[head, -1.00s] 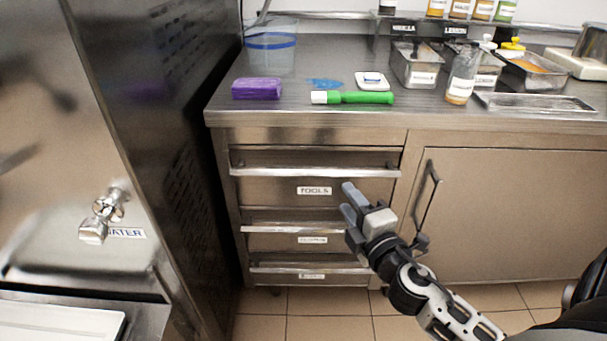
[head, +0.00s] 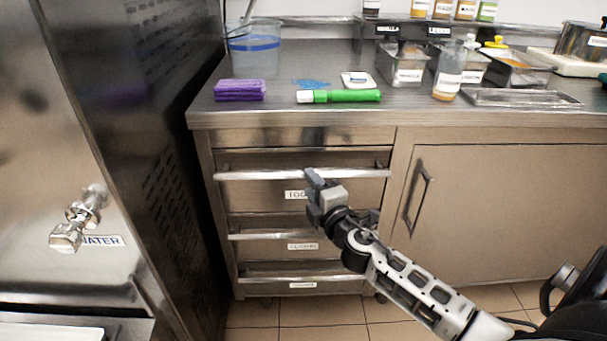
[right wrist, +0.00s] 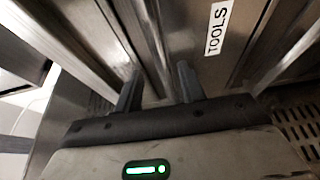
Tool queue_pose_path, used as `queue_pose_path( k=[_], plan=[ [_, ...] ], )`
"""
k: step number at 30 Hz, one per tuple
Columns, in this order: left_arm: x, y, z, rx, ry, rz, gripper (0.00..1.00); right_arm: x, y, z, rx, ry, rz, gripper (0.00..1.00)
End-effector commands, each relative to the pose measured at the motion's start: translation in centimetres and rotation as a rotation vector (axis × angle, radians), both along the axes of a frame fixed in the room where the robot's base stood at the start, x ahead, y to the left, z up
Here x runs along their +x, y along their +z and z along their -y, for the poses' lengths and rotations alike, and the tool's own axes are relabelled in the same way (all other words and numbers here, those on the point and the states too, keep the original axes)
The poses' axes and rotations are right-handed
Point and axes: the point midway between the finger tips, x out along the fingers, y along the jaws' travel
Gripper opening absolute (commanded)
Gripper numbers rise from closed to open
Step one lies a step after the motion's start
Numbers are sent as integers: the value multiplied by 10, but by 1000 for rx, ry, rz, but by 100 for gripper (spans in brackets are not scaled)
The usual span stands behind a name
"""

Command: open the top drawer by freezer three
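The top drawer (head: 265,190), labelled TOOLS, is the uppermost of the steel drawers under the counter and looks closed. Its long horizontal bar handle (head: 245,175) runs across the front. My right gripper (head: 312,180) is at the middle of this handle, covering part of the label. In the right wrist view, the two fingers of my right gripper (right wrist: 158,78) are apart, with the handle bar (right wrist: 143,35) running between them. The TOOLS label (right wrist: 216,28) shows to the right. I cannot tell whether the fingers touch the bar. My left gripper is not in view.
Lower drawers (head: 305,258) with similar bars are beneath. A cupboard door (head: 490,200) is to the right, and a steel machine with a tap (head: 75,220) to the left.

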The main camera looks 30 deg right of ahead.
Motion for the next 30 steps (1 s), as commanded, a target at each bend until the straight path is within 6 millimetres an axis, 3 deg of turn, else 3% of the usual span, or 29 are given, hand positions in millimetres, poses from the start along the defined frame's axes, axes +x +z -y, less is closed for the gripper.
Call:
queue_pose_path(
  k=[3,9,20,24,25,30],
  plan=[
    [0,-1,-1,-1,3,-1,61,23,1,4,0,-1,2,40],
    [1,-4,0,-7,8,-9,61,43,-1,7,2,0,0,40],
    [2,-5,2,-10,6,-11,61,47,-1,7,2,1,-1,40],
    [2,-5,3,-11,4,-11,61,47,-1,7,2,1,-1,4],
    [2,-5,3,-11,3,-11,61,47,-1,7,2,1,-1,0],
    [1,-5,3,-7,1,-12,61,47,-1,6,2,2,-1,0]
  ],
)
